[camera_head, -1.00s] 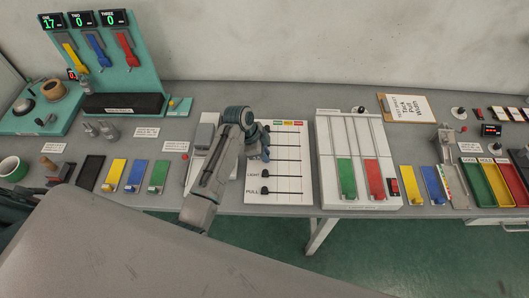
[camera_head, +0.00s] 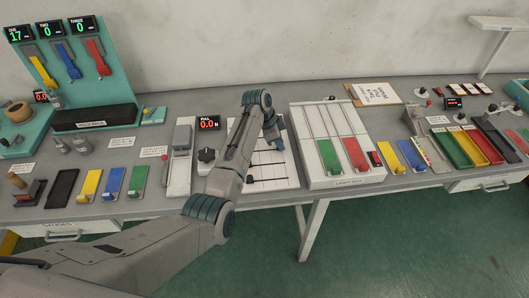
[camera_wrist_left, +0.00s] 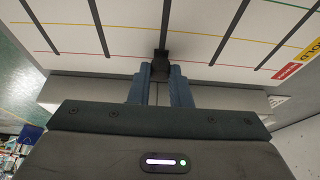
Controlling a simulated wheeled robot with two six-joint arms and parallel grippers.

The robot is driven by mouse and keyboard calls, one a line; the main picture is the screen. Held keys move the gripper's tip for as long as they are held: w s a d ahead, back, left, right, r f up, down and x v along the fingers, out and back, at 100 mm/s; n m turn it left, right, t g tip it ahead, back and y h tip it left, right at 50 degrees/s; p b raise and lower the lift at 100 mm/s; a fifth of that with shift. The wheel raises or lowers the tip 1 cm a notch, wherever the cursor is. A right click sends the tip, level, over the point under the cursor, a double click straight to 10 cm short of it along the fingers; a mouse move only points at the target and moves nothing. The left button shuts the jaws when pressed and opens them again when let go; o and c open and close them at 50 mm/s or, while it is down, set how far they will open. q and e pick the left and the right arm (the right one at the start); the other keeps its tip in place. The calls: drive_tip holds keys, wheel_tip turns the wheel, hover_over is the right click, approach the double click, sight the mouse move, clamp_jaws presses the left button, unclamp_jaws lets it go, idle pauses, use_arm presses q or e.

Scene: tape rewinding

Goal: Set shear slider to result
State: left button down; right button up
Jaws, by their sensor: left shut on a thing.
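A white slider board (camera_head: 282,180) lies on the bench with several dark grooves. My left arm crosses its left part. My left gripper (camera_head: 274,140) is at the board's upper part. In the left wrist view the gripper (camera_wrist_left: 160,78) is shut on a small black slider knob (camera_wrist_left: 160,67), seated at a groove near red, yellow and green cross lines. Another black knob (camera_head: 250,181) sits at the left end of a lower groove. The arm hides other row labels, so I cannot read which slider is held. My right gripper is not in view.
A grey device with a PULL display (camera_head: 208,122) reading 0.0 N stands left of the board. A white panel (camera_head: 310,178) with green and red sliders stands close on the right. A clipboard (camera_head: 373,94) lies behind. A teal stand (camera_head: 95,85) shows 17, 0 and 0.

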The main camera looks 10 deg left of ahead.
use_arm(q)
drive_tip(key=shift+w+d, duration=0.15)
drive_tip(key=shift+d, duration=0.25)
drive_tip(key=c, duration=1.3)
unclamp_jaws()
drive_tip(key=shift+d, duration=0.1)
drive_tip(key=shift+a+r, duration=0.3)
drive_tip(key=shift+r, duration=0.25)
drive_tip(key=b+v, duration=0.2)
drive_tip(key=v, duration=0.7)
drive_tip(key=shift+r+b, duration=0.35)
drive_tip(key=shift+b, duration=0.05)
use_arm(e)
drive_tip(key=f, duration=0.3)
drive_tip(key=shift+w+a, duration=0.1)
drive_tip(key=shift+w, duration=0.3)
use_arm(q)
drive_tip(key=shift+f, duration=0.1)
